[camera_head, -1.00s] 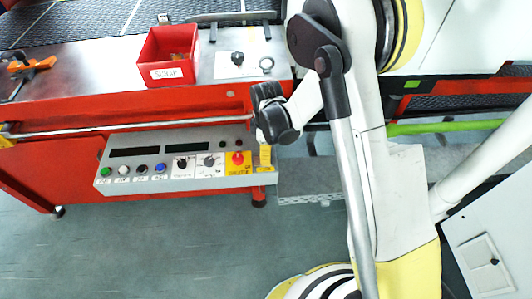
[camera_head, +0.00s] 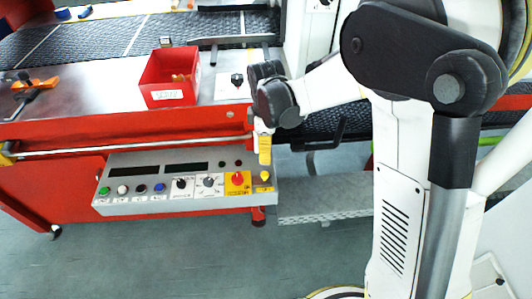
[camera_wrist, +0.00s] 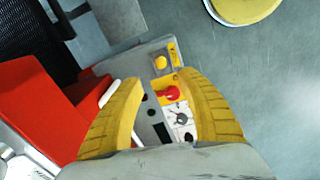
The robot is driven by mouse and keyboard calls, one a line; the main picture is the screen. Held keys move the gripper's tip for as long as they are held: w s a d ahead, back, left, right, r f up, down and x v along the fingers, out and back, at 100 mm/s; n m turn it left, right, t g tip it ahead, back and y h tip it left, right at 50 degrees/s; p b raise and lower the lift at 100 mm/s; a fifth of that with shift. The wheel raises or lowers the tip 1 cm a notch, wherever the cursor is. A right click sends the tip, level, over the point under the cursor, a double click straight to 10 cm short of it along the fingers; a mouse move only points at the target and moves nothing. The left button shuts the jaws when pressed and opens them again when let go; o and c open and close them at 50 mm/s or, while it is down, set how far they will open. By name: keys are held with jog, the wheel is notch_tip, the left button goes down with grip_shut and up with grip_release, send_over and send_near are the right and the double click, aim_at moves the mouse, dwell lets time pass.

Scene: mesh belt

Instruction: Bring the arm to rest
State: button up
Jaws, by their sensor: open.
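My arm shows large at the right of the head view, bent, with its wrist pointing down. My gripper (camera_head: 264,150) hangs in front of the red machine's front edge, near the right end of the grey control panel (camera_head: 130,201). In the wrist view my gripper (camera_wrist: 163,80) shows two yellow ribbed fingers spread apart, with nothing between them. The panel with its red knob (camera_wrist: 173,92) and a yellow button (camera_wrist: 160,63) shows beyond and between the fingers. In the head view the fingers are small and partly hidden by the wrist.
A red scrap bin (camera_head: 169,98) stands on the metal table top, left of my wrist. An orange-handled tool (camera_head: 35,86) lies at the far left. The dark mesh belt (camera_head: 90,45) runs behind. A metal rail (camera_head: 130,132) runs along the machine's front. Open floor lies in front.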

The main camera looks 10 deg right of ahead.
dwell(0.3)
jog(key=s+d+r+m+t, duration=0.2)
jog(key=s+d+r+m, duration=0.15)
jog(key=r, duration=0.25)
jog(key=s+d+r+m+t, duration=0.1)
jog(key=s+d+r+m, duration=0.25)
jog(key=r, duration=0.25)
jog(key=s+d+r+m+t, duration=0.3)
jog(key=s+d+m+t, duration=0.1)
jog(key=s+m, duration=0.4)
jog(key=s, duration=0.2)
jog(key=shift+s+d+r+m, duration=0.2)
jog(key=shift+s+d+m, duration=0.15)
jog(key=shift+d+m, duration=0.05)
jog(key=shift+o, duration=0.6)
